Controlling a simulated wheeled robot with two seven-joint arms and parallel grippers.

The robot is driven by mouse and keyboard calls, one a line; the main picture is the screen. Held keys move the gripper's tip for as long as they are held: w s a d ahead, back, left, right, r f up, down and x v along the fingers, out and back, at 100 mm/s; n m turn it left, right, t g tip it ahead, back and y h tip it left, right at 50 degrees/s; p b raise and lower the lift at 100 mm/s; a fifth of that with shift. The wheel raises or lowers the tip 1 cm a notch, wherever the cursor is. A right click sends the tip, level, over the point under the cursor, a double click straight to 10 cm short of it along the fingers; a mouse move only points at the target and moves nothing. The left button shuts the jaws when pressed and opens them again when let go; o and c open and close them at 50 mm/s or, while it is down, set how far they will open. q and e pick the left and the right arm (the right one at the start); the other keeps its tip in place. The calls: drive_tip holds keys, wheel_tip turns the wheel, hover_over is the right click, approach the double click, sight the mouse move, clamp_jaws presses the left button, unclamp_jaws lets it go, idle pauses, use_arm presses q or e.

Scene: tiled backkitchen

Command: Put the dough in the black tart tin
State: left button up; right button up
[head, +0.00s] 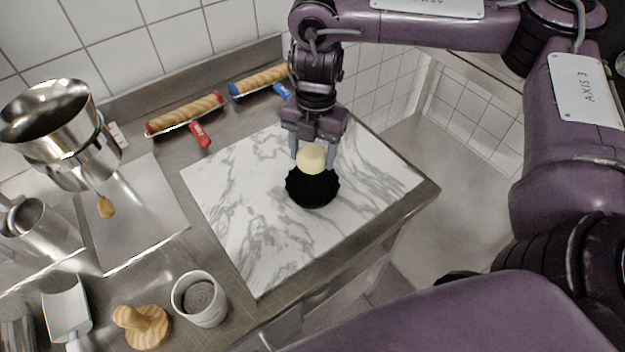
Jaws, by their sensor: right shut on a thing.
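The dough (312,158) is a pale, round lump between the fingers of my right gripper (314,154), which is shut on it. The black tart tin (313,190) has a fluted rim and stands on the marble slab (235,213). The dough is directly over the back part of the tin in the head view. I cannot tell whether it touches the tin or hangs just above it. My left gripper is not in view.
Rolling pins lie in a red holder (201,135) and a blue holder (283,92) behind the slab. A white cup (200,299), a wooden press (142,327), a scoop (66,310) and metal pots (45,110) stand on the left. The marble around the tin is clear.

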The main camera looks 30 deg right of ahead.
sight(312, 190)
wheel_tip(312, 190, down, 8)
drive_tip(key=shift+s+f+b, duration=0.1)
drive_tip(key=shift+f+b, duration=0.05)
drive_tip(key=shift+b, duration=0.65)
drive_tip(key=shift+f, duration=0.1)
drive_tip(key=shift+f, duration=0.15)
drive_tip(key=o, duration=0.8)
drive_tip(key=r, duration=0.4)
drive_tip(key=r+p, duration=0.1)
drive_tip(key=r, duration=0.3)
drive_tip(key=w+d+r+p, duration=0.1)
drive_tip(key=r, duration=0.3)
drive_tip(key=shift+r, duration=0.15)
